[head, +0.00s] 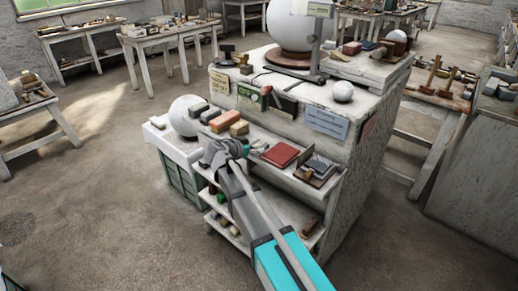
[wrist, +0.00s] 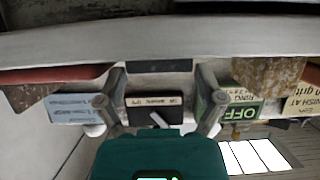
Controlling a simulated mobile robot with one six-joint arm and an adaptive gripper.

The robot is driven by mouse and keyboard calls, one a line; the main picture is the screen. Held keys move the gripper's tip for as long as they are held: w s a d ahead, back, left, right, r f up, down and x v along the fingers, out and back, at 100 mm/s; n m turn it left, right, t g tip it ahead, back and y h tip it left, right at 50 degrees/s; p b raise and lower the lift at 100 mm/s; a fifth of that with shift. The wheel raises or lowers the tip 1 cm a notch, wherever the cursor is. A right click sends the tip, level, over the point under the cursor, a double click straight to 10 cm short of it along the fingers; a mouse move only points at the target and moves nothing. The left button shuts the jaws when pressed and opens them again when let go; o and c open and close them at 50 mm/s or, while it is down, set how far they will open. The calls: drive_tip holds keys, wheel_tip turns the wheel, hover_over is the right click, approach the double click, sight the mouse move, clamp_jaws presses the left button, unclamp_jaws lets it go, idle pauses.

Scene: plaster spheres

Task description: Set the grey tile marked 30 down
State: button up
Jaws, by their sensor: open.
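No number 30 can be read in either view, so I cannot tell for certain which thing is the grey tile. In the wrist view a dark grey flat piece (wrist: 160,66) shows edge-on against a pale edge, just beyond and between the fingertips. My gripper (wrist: 161,88) has its two fingers spread apart, with no contact visible between them and that piece. In the head view my gripper (head: 225,150) is at the front of the stand's upper shelf, left of a red tile (head: 281,155); its fingertips are hard to make out there.
A striped grey piece (head: 319,166) lies right of the red tile. A white sphere (head: 187,115) stands further left. A green OFF sign (head: 251,98) is on the stand's face.

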drive_tip(key=shift+w+d+f, duration=0.2)
drive_tip(key=shift+w+d, duration=0.1)
drive_tip(key=shift+w, duration=0.1)
drive_tip(key=c, duration=0.9)
drive_tip(key=shift+r, duration=0.1)
drive_tip(key=shift+c, duration=0.2)
drive_tip(key=shift+r+p, duration=1.25)
drive_tip(key=shift+p, duration=0.05)
drive_tip(key=s+d+r+p, duration=0.4)
drive_tip(key=s+r+p, duration=0.6)
drive_tip(key=s, duration=0.3)
drive_tip(key=shift+s+r, duration=0.15)
drive_tip(key=shift+s, duration=0.1)
